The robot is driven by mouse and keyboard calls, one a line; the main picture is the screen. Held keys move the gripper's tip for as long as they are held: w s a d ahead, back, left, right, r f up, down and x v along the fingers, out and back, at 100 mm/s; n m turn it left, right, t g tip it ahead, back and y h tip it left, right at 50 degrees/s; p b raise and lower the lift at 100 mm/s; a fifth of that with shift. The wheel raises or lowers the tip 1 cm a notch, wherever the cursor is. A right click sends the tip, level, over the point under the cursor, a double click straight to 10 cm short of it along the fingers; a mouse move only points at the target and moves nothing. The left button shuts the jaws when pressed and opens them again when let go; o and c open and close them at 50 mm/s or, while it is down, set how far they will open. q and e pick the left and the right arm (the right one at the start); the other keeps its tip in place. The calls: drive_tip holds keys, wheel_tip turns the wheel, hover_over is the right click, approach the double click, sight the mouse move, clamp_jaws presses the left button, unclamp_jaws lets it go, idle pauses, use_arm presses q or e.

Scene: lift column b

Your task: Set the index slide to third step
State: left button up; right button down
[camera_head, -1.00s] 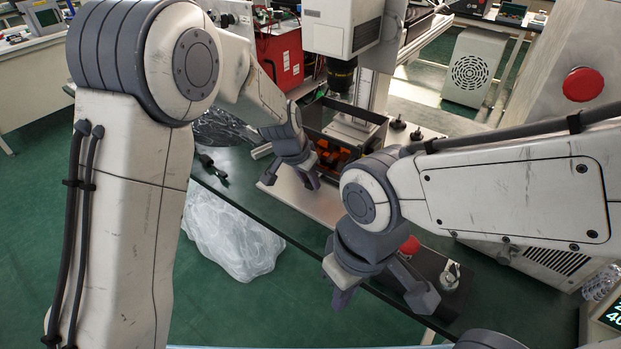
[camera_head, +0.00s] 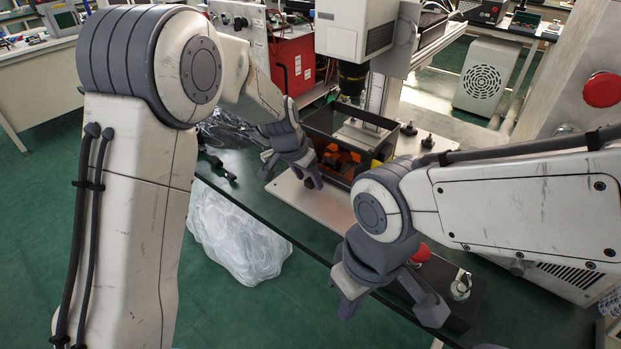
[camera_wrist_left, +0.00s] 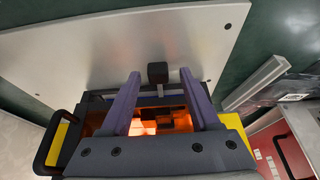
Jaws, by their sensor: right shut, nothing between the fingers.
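A dark open box (camera_head: 352,128) with an orange-lit inside stands on a pale plate (camera_head: 290,196). My left gripper (camera_head: 311,177) is at the box's near side in the head view. In the left wrist view its two purple fingers (camera_wrist_left: 158,74) are apart, with a small black square knob (camera_wrist_left: 157,72) on a short stem lying between them in the picture. I cannot tell whether either finger touches it. The knob looks like the index slide's handle; its step marks cannot be made out. My right gripper (camera_head: 350,302) is shut and empty, lower, at the bench's front edge.
A microscope-like white unit (camera_head: 352,30) hangs above the box. A dark block with a red button (camera_head: 421,253) and a metal key-like part (camera_head: 461,287) is beside my right gripper. A clear plastic bag (camera_head: 235,235) lies below the bench.

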use_arm(q)
drive_tip(key=p+v, duration=0.1)
drive_tip(key=v, duration=0.9)
drive_tip(key=shift+r, duration=0.25)
drive_tip(key=shift+s+d, duration=0.1)
drive_tip(key=shift+s, duration=0.05)
drive_tip(key=s+f+g+y, duration=0.2)
drive_tip(key=s+g, duration=0.2)
drive_tip(key=s, duration=2.7)
wheel_tip(320, 180, up, 13)
drive_tip(key=p, duration=1.4)
